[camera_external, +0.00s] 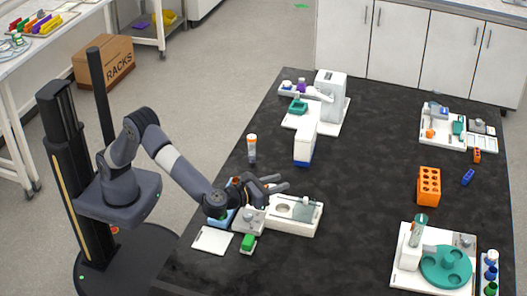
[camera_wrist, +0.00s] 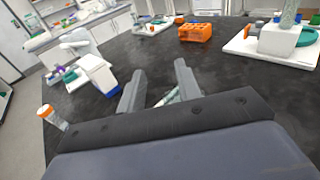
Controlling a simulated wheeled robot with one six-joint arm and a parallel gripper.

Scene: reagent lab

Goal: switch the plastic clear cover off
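A white device (camera_external: 275,224) lies on the black bench just below my gripper in the external view. It has a round recess and an upright clear plate (camera_external: 304,208) at its right, which looks like the clear cover. My gripper (camera_external: 281,183) is above and behind this device, its two fingers apart with nothing held between them. In the wrist view my gripper (camera_wrist: 160,84) also shows its fingers spread. A small pale, see-through piece (camera_wrist: 170,97) shows beyond and between the fingers; most of the device is hidden there by my gripper body.
An orange-capped tube (camera_external: 251,148) stands behind my arm. A white-and-blue box (camera_external: 304,148) is further back. An orange rack (camera_external: 429,186) and teal rotor device (camera_external: 446,267) are at right. The bench middle is clear.

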